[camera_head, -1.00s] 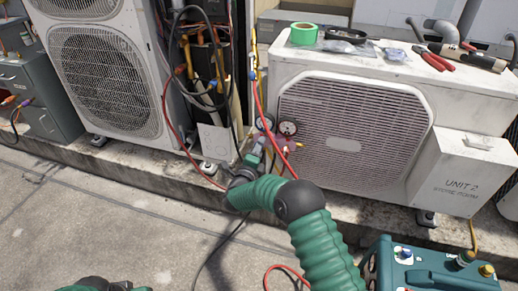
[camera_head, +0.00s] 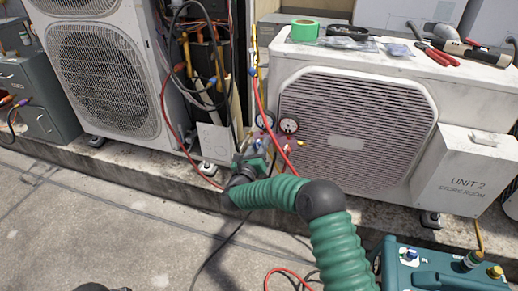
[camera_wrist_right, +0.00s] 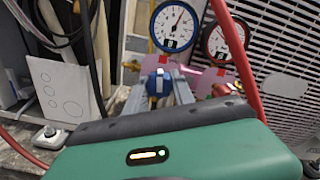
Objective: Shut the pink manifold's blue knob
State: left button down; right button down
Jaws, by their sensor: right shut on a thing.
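The pink manifold (camera_wrist_right: 208,80) hangs in front of the right-hand condenser's grille, below a blue-rimmed gauge (camera_wrist_right: 174,26) and a red-rimmed gauge (camera_wrist_right: 224,42). Its blue knob (camera_wrist_right: 158,84), with a pale bar across it, sits at its left end. My right gripper (camera_wrist_right: 161,78) is shut on the blue knob, a grey finger on each side. In the head view my right gripper (camera_head: 258,158) is small and partly hides the manifold. A red knob (camera_wrist_right: 222,90) shows at the manifold's right. Only a dark part of my left arm shows at the bottom edge; its gripper is out of sight.
A red hose (camera_head: 259,100) runs down past the gauges, close to my right gripper. Black cables (camera_head: 188,75) hang to the left. A teal machine (camera_head: 430,272) stands at front right. The concrete floor at left (camera_head: 100,220) is clear.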

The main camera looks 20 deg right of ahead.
jog(key=shift+s+a+f+m+b, duration=0.1)
jog(key=shift+f+m+b, duration=0.3)
jog(key=shift+m, duration=0.4)
jog(key=c, duration=1.2)
grip_release()
jog(key=shift+f, duration=0.1)
jog(key=shift+o, duration=0.7)
jog(key=shift+r, duration=0.25)
